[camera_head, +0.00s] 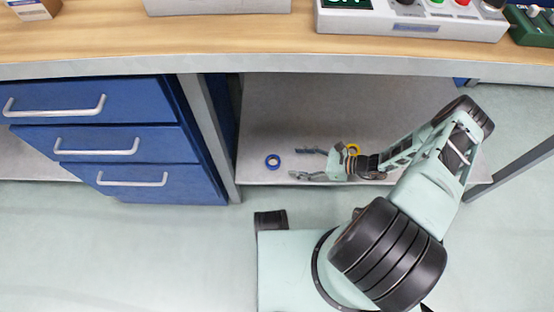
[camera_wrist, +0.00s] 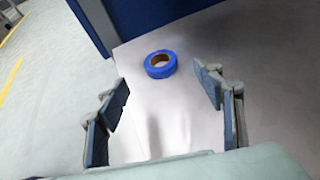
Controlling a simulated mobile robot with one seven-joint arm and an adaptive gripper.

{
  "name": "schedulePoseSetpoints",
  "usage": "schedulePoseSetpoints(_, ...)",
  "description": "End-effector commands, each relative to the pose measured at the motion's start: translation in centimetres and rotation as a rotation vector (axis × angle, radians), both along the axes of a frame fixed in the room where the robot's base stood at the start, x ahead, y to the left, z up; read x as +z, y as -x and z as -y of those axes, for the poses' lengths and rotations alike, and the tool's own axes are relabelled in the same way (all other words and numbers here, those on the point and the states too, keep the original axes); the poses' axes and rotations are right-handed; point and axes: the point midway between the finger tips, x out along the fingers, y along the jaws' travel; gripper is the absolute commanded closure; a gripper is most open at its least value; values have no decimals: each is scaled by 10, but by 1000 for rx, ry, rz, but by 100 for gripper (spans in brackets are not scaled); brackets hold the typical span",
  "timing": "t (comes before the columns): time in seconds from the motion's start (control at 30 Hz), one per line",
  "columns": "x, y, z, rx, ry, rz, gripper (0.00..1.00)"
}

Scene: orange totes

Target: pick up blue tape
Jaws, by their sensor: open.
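A roll of blue tape (camera_head: 273,161) lies flat on the grey lower shelf (camera_head: 262,120) under the workbench, near the shelf's front edge. It also shows in the wrist view (camera_wrist: 160,64), beyond the fingertips and roughly between them. My gripper (camera_head: 303,163) is low over the shelf, to the right of the tape, with its fingers pointing left at it. In the wrist view my gripper (camera_wrist: 168,88) is open and empty, its two fingers spread wide. The tape is apart from both fingers.
A blue drawer unit (camera_head: 110,140) stands left of the shelf. The wooden benchtop (camera_head: 200,42) hangs above the shelf. A table leg (camera_head: 520,157) stands at the right. The shelf around the blue tape is clear.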

Motion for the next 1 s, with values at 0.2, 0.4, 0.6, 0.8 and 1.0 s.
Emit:
schedulePoseSetpoints(0.2,-16,-9,-31,2,0,-2,38)
schedulePoseSetpoints(0.4,-22,-13,-43,1,1,-1,38)
schedulePoseSetpoints(0.6,-36,-20,-69,3,1,-1,38)
schedulePoseSetpoints(0.8,-40,-26,-81,0,3,-1,38)
schedulePoseSetpoints(1.0,-39,-26,-81,0,4,-1,45)
